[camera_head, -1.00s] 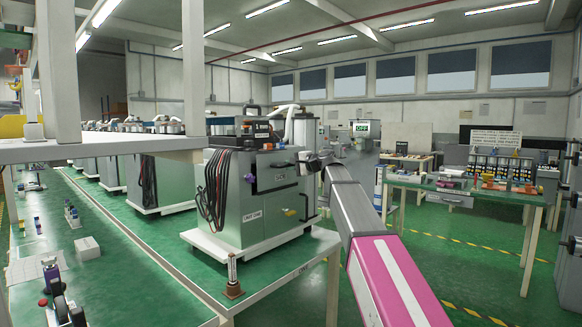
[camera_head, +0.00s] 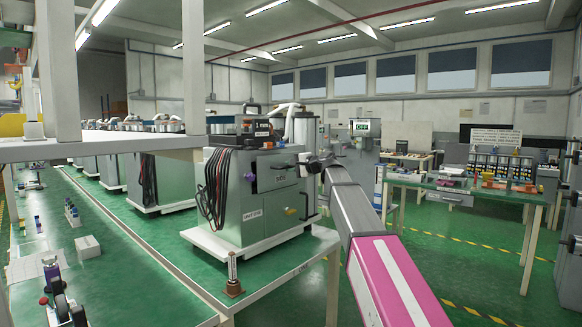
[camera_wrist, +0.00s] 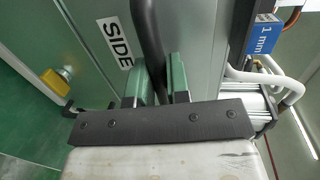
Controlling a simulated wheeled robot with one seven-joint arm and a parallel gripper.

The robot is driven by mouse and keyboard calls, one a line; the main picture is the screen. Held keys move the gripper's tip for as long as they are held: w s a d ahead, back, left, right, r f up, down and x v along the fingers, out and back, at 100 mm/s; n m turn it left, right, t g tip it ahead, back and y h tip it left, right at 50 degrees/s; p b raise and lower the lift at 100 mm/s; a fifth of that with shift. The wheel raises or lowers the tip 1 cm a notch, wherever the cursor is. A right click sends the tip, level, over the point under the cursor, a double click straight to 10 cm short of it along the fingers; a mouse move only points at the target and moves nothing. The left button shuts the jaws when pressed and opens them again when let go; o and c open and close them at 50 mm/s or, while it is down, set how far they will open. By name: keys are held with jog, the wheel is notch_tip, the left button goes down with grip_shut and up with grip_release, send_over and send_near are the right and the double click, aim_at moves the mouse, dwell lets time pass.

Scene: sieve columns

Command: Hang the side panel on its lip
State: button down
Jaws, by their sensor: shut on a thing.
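The side panel (camera_wrist: 100,45) is a grey-green plate with a white SIDE label and a dark bar handle (camera_wrist: 148,38). My gripper (camera_wrist: 158,82) is shut on the handle, its two green fingers on either side of it. In the head view the panel (camera_head: 282,178) is at the right-hand face of the grey cabinet (camera_head: 232,205), and my gripper (camera_head: 310,164) meets it from the right. The panel looks upright and very close to the cabinet. The lip is hidden, so I cannot tell whether the panel rests on it.
The cabinet stands on a white base (camera_head: 262,243) on a green bench. Black cables (camera_head: 212,185) hang on its left face. A small brown-footed post (camera_head: 233,275) stands at the bench's front corner.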

jog(key=shift+f, duration=0.1)
jog(key=c, duration=1)
grip_release()
jog(key=v, duration=1)
jog(key=s+d+f+n+g+h, duration=0.1)
jog(key=s+d+f+h, duration=0.2)
jog(key=f, duration=0.9)
jog(key=s+d+f+n+g+h, duration=0.15)
jog(key=s+f, duration=0.25)
jog(key=f, duration=0.8)
jog(key=s+d+f+g+h, duration=0.2)
jog(key=s+d+f+h, duration=0.15)
jog(key=f, duration=0.85)
jog(key=s+d+f+n+g+h, duration=0.1)
jog(key=s+d+f+h, duration=0.1)
jog(key=s+f, duration=0.4)
jog(key=s+d+f+n+g+h, duration=0.1)
jog(key=s+d+f+n+g, duration=0.1)
jog(key=s+d+f, duration=0.2)
jog(key=s+d+f+n+g+h, duration=0.1)
jog(key=s+d+f+h, duration=0.1)
jog(key=s+f, duration=0.8)
jog(key=shift+d+f+h, duration=0.3)
jog(key=shift+d+f, duration=0.5)
jog(key=shift+f, duration=0.05)
